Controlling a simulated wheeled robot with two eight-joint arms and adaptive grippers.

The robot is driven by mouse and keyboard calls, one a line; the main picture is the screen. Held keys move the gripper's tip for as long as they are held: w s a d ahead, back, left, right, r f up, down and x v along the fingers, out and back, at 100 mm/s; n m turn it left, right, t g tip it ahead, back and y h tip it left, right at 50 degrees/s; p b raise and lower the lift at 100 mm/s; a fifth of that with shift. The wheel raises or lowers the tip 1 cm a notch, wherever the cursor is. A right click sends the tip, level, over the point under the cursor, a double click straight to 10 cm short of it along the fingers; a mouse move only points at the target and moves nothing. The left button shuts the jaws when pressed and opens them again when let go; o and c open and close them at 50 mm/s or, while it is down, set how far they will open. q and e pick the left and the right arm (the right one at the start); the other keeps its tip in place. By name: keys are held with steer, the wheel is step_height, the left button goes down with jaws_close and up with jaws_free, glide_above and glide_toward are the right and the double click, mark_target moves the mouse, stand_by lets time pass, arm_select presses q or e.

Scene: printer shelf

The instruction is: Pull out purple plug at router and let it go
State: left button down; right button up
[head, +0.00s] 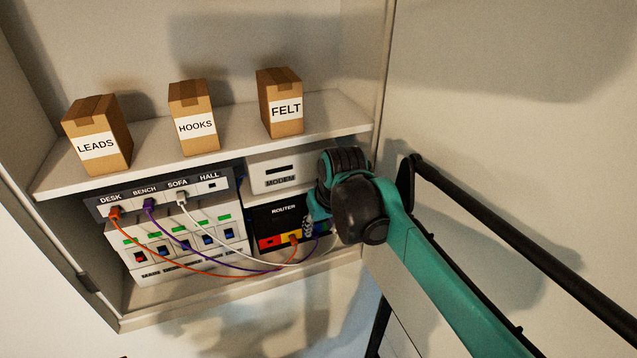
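The black router (283,211) sits on the lower shelf with coloured ports along its bottom edge. The purple cable (182,243) runs from a plug under BENCH, sags, and rises to the router's right end. Its router-end plug is hidden by or merged with my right gripper. My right gripper (309,226) is at the router's right front, its fingers small and partly hidden by my wrist. I cannot tell whether they are open or shut on the plug. An orange plug (293,239) sits in a router port left of the gripper. My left gripper is out of view.
A white modem (283,171) is above the router. The patch strip (160,193) holds orange, purple and white plugs; HALL is empty. A white breaker box (178,238) stands left. LEADS (97,147), HOOKS (196,127) and FELT (286,110) boxes stand on the shelf above.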

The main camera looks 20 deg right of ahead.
mark_target(316, 236)
steer(key=x, duration=0.6)
steer(key=shift+w+d, duration=0.25)
steer(key=shift+w, duration=0.25)
steer(key=shift+f, duration=0.3)
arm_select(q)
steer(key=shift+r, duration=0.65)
arm_select(e)
jaws_close()
steer(key=c, duration=0.8)
jaws_free()
steer(key=shift+c, duration=0.2)
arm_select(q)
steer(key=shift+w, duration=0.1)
arm_select(e)
steer(key=shift+s, duration=0.1)
jaws_close()
